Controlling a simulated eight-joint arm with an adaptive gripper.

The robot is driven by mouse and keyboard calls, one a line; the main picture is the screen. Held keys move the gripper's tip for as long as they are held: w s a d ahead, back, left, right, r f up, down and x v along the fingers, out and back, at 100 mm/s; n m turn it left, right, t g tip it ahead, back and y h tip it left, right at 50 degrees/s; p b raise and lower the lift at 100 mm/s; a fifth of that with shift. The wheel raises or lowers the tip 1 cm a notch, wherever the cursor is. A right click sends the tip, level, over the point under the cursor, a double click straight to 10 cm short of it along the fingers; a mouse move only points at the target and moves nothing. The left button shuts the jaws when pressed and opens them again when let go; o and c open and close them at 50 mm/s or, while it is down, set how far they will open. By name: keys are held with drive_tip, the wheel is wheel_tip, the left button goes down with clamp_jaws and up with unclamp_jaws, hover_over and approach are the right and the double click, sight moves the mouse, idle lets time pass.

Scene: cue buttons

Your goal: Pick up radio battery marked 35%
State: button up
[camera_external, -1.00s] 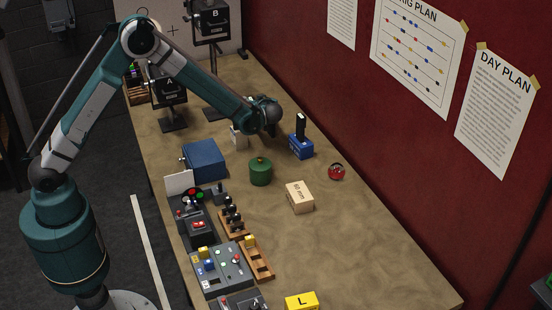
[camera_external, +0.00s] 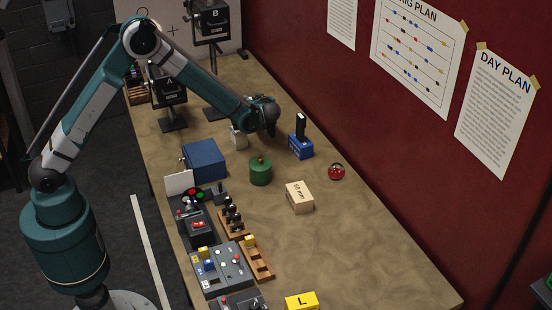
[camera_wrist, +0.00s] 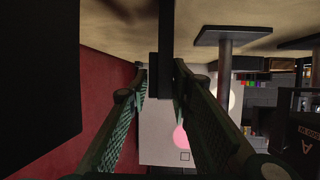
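No 35% marking is readable in either view, so I cannot tell which thing is the battery. My gripper (camera_external: 272,132) is above the far middle of the table in the external view. Its tips show there only as a small dark shape. In the wrist view the two ridged fingers (camera_wrist: 159,85) have a gap between them. A dark upright bar (camera_wrist: 166,45) shows at this gap; whether it is gripped is unclear. A blue block with a black upright piece (camera_external: 301,146) stands right of my gripper. A small white object (camera_external: 238,139) is left of and below it.
A green canister (camera_external: 260,173), blue box (camera_external: 205,160), wooden block (camera_external: 299,197) and red round object (camera_external: 336,172) stand nearby. Control boxes (camera_external: 221,268) and wooden racks (camera_external: 258,258) line the left edge. Stand A (camera_external: 170,88) is behind. The front right table is clear.

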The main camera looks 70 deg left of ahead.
drive_tip(key=c, duration=0.5)
drive_tip(key=shift+r, duration=0.15)
drive_tip(key=shift+r+p, duration=0.5)
drive_tip(key=shift+r, duration=4.4)
